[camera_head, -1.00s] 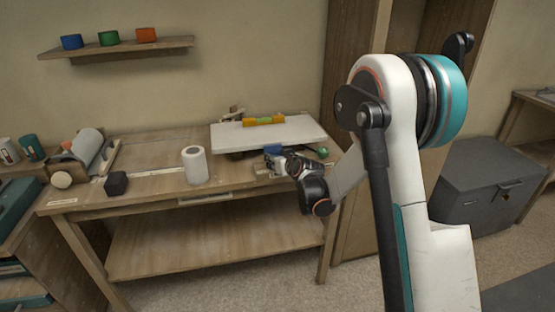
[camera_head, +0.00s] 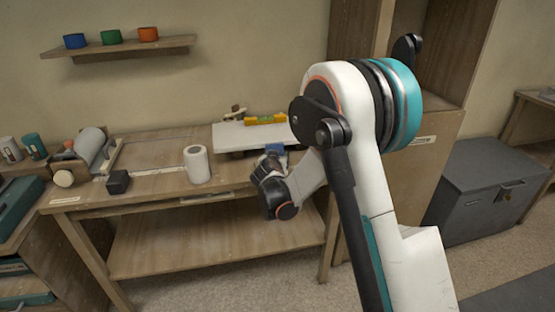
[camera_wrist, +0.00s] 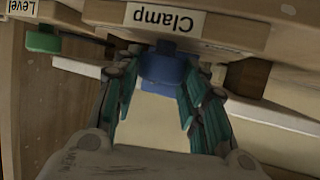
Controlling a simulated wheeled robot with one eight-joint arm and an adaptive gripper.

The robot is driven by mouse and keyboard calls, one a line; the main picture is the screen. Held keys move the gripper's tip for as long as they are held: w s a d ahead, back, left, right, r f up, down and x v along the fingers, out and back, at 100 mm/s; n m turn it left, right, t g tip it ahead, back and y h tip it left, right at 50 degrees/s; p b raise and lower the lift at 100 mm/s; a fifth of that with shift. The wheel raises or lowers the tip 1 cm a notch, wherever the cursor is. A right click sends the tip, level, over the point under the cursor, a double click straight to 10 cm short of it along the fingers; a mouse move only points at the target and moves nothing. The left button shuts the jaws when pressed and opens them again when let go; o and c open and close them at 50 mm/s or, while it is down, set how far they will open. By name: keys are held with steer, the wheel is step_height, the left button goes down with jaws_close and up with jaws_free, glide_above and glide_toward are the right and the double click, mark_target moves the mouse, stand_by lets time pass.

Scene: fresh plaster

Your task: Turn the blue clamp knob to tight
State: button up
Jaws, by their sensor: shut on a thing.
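The blue clamp knob (camera_wrist: 163,68) sits under an upside-down label reading "Clamp" (camera_wrist: 165,18) in the wrist view. My gripper (camera_wrist: 161,80) has its teal fingers on both sides of the knob and is shut on it. The fingers hide the knob's sides. In the head view the blue knob (camera_head: 275,148) shows at the front edge of the bench, with my gripper (camera_head: 270,160) against it. I cannot read the knob's turn angle.
A green knob (camera_wrist: 42,40) stands beside a "Level" label (camera_wrist: 22,7). A white board (camera_head: 235,137) bears a yellow level (camera_head: 265,119). A white roll (camera_head: 196,164) and black block (camera_head: 118,182) stand left on the workbench (camera_head: 150,188). A grey chest (camera_head: 485,185) stands right.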

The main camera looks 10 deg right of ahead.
steer(key=shift+w+a+r+m+g+h+p, duration=0.1)
steer(key=shift+w+a+m+g+h+p, duration=0.1)
steer(key=shift+m+g+h, duration=0.8)
steer(key=shift+w+a+m+g+h+p, duration=0.15)
steer(key=shift+m+g+h, duration=0.25)
steer(key=shift+m+h, duration=1.05)
steer(key=shift+s+d, duration=0.1)
steer(key=o, duration=1)
steer(key=shift+m, duration=0.25)
steer(key=shift+o, duration=0.2)
steer(key=shift+s+a+r, duration=0.1)
steer(key=shift+s+a, duration=0.1)
steer(key=shift+a, duration=0.05)
steer(key=v, duration=1.1)
steer(key=shift+r, duration=0.15)
steer(key=shift+a, duration=0.15)
